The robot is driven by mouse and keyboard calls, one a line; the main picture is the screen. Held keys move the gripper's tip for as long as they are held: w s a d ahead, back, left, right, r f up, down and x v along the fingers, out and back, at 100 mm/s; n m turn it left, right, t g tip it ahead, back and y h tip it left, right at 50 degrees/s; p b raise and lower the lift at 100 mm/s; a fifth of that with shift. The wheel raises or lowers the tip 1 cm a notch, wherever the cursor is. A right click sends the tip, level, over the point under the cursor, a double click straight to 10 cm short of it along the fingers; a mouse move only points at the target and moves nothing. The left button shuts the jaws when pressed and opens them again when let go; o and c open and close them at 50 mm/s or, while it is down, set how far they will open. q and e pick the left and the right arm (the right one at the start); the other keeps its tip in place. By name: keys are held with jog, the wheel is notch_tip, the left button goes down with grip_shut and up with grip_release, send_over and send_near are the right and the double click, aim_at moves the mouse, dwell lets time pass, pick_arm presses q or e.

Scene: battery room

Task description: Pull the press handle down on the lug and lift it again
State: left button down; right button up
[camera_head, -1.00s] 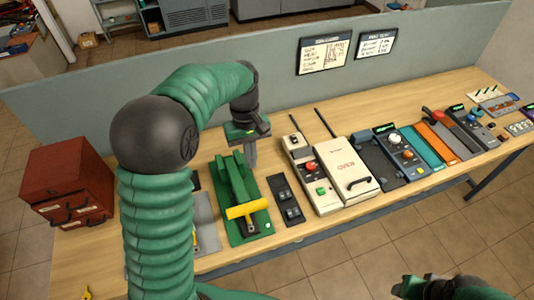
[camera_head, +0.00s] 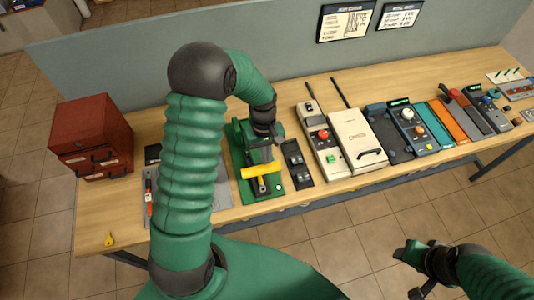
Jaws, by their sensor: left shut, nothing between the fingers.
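The green press (camera_head: 239,150) stands on the bench left of the middle, on its green base. Its yellow handle bar (camera_head: 258,172) lies crosswise at the front of the press, low over the base. My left gripper (camera_head: 274,140) is over the right side of the press, behind the yellow bar. It is shut and empty; I cannot tell whether it touches the press. I cannot make out the lug. My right gripper (camera_head: 408,272) is at the lower right, over the floor and away from the bench; its finger opening is unclear.
A dark switch block (camera_head: 297,164) stands close to the press on the right. Beyond it are a cream case (camera_head: 355,141) and several control panels. A red drawer cabinet (camera_head: 92,138) stands at the left. A grey partition (camera_head: 150,75) runs behind the bench.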

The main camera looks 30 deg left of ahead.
aim_at(270, 168)
pick_arm(q)
jog(key=shift+s+d+r, duration=0.1)
jog(key=shift+s+d, duration=0.05)
jog(key=shift+s, duration=0.1)
jog(key=shift+w+d, duration=0.1)
jog(key=shift+d, duration=0.05)
jog(key=shift+t+y, duration=0.5)
jog(key=shift+y, duration=0.3)
jog(key=f+b, duration=0.1)
jog(key=f, duration=0.1)
jog(key=d+f+b, duration=0.1)
jog(key=f+b, duration=0.3)
jog(key=shift+s+d, duration=0.25)
jog(key=shift+d, duration=0.05)
jog(key=shift+t+y, duration=0.4)
jog(key=shift+t, duration=0.1)
jog(key=f+b, duration=0.1)
jog(key=s+d+f+b, duration=0.1)
jog(key=s+f+b, duration=0.1)
jog(key=f+b, duration=0.1)
jog(key=shift+s+d, duration=0.15)
jog(key=shift+d, duration=0.1)
pick_arm(e)
notch_tip(270, 168, down, 9)
jog(key=s+d, duration=0.1)
jog(key=shift+s+d, duration=0.25)
jog(key=shift+d, duration=0.1)
